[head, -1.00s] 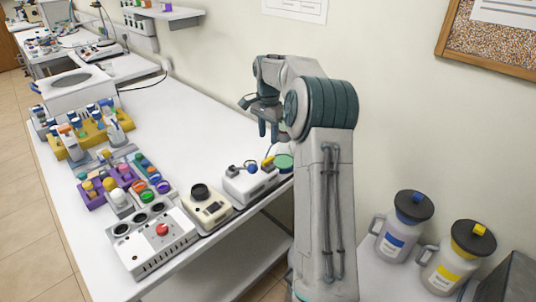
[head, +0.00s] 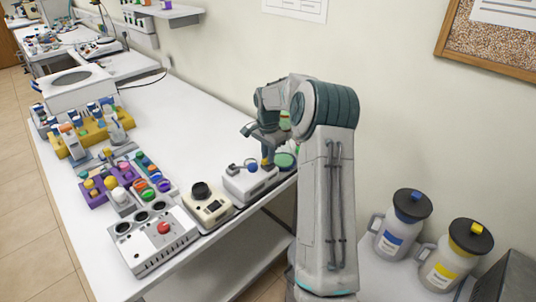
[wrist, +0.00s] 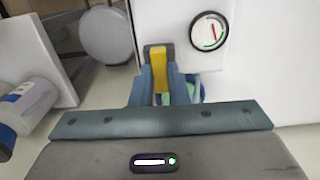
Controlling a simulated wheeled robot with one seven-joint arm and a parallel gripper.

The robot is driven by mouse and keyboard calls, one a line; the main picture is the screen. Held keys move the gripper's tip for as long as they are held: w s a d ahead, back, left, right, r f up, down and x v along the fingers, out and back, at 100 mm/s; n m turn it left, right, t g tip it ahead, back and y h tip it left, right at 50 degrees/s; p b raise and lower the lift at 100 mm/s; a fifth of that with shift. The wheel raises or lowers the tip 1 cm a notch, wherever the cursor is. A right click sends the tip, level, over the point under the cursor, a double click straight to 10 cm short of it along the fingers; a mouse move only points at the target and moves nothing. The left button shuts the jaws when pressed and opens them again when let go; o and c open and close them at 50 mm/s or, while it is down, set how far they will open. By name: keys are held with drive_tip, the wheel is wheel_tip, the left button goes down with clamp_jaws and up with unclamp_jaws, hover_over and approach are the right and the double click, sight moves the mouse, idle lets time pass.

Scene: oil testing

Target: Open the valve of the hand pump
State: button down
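The hand pump (head: 247,184) is a white box near the front right of the long table, with a blue knob and a yellow handle on top. My gripper (head: 267,158) is lowered over its right end. In the wrist view the yellow valve handle (wrist: 159,66) stands between my two blue-grey fingers (wrist: 160,80). They appear to press it on both sides. The pump's white body (wrist: 178,25) and round gauge (wrist: 209,31) lie beyond. The lower part of the handle is partly hidden by my gripper.
A beige device with a black knob (head: 208,204) and a grey box with a red button (head: 153,240) stand left of the pump. A green round object (head: 286,160) is close on the right. Two jugs (head: 402,225) stand at right.

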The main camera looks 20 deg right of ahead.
idle(0.4)
drive_tip(key=n, duration=0.4)
drive_tip(key=shift+n, duration=0.4)
drive_tip(key=n, duration=0.4)
drive_tip(key=shift+n, duration=0.3)
drive_tip(key=n, duration=0.4)
drive_tip(key=shift+n, duration=2.2)
drive_tip(key=c, duration=1.4)
unclamp_jaws()
